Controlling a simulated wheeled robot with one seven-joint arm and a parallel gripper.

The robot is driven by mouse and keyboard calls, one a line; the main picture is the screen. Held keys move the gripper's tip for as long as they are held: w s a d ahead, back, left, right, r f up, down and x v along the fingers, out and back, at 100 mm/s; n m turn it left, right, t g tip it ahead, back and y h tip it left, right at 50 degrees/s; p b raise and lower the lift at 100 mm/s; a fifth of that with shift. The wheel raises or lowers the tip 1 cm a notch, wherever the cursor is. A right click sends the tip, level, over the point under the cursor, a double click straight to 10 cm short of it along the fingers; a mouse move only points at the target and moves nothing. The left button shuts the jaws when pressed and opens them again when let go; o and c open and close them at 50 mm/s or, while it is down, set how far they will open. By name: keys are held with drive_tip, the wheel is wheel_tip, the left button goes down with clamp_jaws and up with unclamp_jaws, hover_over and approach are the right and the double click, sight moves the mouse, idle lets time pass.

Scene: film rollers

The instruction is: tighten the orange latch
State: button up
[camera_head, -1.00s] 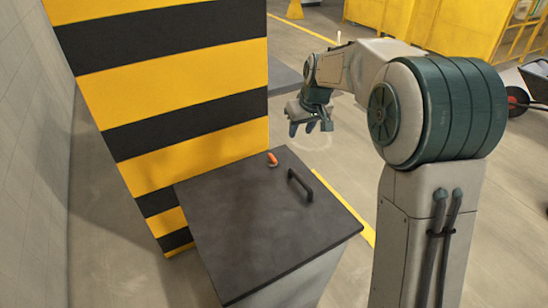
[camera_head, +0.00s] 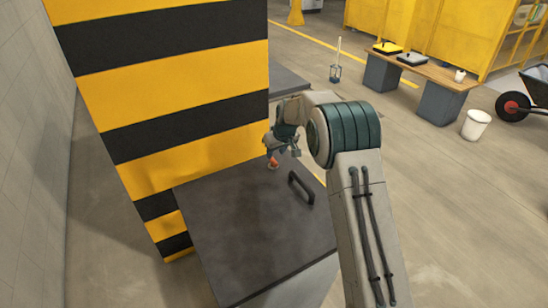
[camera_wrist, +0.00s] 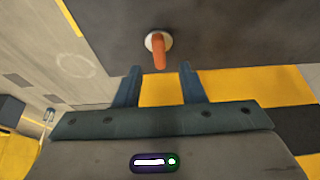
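The orange latch (camera_head: 273,162) sits near the back edge of the dark lid (camera_head: 235,235), close to the striped pillar. In the wrist view the orange latch (camera_wrist: 158,52) shows as a short orange handle on a round pale base. My gripper (camera_head: 276,153) is right at the latch in the head view and partly covers it. In the wrist view my gripper (camera_wrist: 160,78) has its two blue fingers spread apart, with nothing between them. The latch lies just beyond the fingertips, in line with the gap.
A black handle (camera_head: 301,187) stands up from the lid to the right of the latch. The yellow and black pillar (camera_head: 170,100) rises directly behind the lid. A wooden bench (camera_head: 430,68) and a white bucket (camera_head: 476,124) stand farther off at the right.

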sight(273, 159)
drive_tip(key=shift+x, duration=2.2)
clamp_jaws()
